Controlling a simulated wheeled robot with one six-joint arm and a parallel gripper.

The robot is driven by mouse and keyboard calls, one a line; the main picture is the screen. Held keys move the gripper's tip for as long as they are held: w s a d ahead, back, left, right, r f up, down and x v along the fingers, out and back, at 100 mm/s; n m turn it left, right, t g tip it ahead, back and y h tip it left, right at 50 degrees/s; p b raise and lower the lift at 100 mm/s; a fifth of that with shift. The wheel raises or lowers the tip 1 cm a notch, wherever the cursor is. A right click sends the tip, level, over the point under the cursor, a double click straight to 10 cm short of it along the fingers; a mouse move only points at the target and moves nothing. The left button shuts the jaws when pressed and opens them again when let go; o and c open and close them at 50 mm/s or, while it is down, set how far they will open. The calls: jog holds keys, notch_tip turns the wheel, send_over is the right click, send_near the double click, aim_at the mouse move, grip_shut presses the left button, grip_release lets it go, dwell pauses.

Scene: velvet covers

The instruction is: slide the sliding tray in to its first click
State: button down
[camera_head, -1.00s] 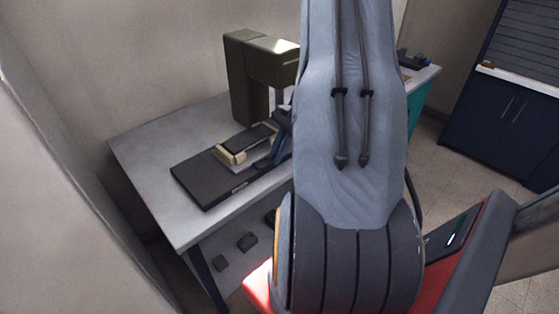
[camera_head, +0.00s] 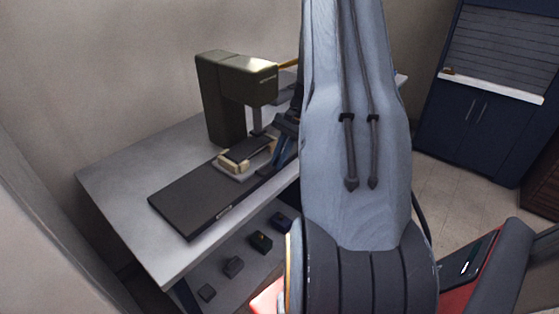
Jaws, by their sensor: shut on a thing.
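The sliding tray (camera_head: 232,171) is a pale carriage with cream blocks and a dark piece on top. It sits on a long flat black base (camera_head: 190,205), beneath the head of an olive press (camera_head: 222,105). Bare base shows to its left. My gripper (camera_head: 277,158), dark and blue, is at the tray's right side and shut on it. My grey-blue arm hides part of the gripper and the right end of the base. The exact grip point and any click stop cannot be made out.
The base and press stand on a light grey table (camera_head: 120,185), whose left part is clear. Several small dark blocks (camera_head: 261,242) lie on a lower shelf. A dark blue cabinet (camera_head: 470,120) stands at the back right, with open floor before it.

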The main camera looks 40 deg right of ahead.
jog(key=c, duration=1.8)
grip_release()
jog(key=shift+d+r, duration=0.1)
jog(key=shift+r, duration=0.05)
jog(key=shift+d+r+b, duration=0.15)
jog(key=shift+r+b, duration=0.05)
jog(key=shift+b, duration=0.1)
jog(key=shift+b+v, duration=0.75)
jog(key=shift+v, duration=0.45)
jog(key=s+d+b, duration=0.2)
jog(key=d+b, duration=0.1)
jog(key=d, duration=0.8)
jog(key=shift+s+d, duration=0.25)
jog(key=shift+s, duration=0.15)
